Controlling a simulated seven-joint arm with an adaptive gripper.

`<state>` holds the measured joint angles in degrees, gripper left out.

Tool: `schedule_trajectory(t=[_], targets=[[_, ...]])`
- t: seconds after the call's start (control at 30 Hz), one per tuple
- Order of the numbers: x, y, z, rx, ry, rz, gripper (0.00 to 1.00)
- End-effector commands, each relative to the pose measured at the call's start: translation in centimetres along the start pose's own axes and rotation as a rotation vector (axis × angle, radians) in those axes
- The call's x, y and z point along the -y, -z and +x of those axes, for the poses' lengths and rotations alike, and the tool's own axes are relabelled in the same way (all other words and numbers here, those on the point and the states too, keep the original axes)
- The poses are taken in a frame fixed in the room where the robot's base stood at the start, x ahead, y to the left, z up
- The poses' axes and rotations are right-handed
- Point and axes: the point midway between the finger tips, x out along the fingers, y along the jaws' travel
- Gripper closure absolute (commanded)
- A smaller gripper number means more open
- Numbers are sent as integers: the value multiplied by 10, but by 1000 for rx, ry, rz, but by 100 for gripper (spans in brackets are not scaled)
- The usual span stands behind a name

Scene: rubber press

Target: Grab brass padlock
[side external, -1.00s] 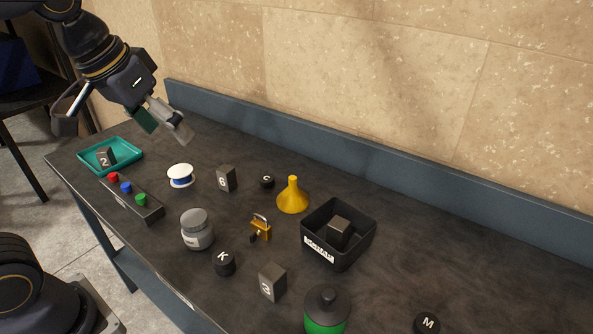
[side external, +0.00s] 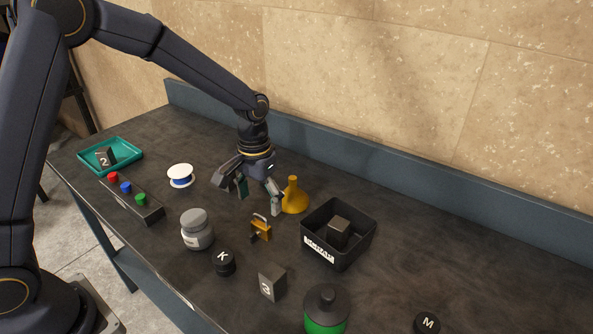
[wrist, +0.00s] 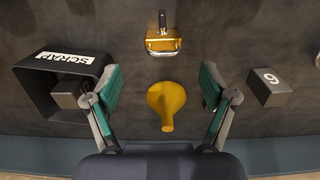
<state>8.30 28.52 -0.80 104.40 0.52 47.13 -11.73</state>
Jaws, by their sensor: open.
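The brass padlock (side external: 260,229) sits on the dark tabletop, between the grey jar and the black bin. My gripper (side external: 258,198) is open and empty, above the table behind the padlock. In the wrist view its fingers (wrist: 160,82) are spread wide, with the yellow funnel (wrist: 166,104) seen between them. The funnel (side external: 294,196) stands just right of my gripper in the side view. No finger touches the padlock.
A black bin (side external: 362,246) labelled SCRAP holds a dark block. A grey jar (side external: 196,230), a "K" knob (side external: 223,263) and a "3" block (side external: 271,282) stand near the padlock. A "6" block (wrist: 269,88) lies beside the fingers in the wrist view.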

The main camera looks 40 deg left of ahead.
Motion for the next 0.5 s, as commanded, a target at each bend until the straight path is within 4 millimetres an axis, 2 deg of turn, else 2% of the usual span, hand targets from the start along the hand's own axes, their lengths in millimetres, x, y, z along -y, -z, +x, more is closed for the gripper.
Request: schedule_trajectory(t=[0.1,0.37,0.5], targets=[[0,-1,23,4,1,0,17],[1,0,45,1,1,-1,17],[4,-1,68,3,1,-1,17]])
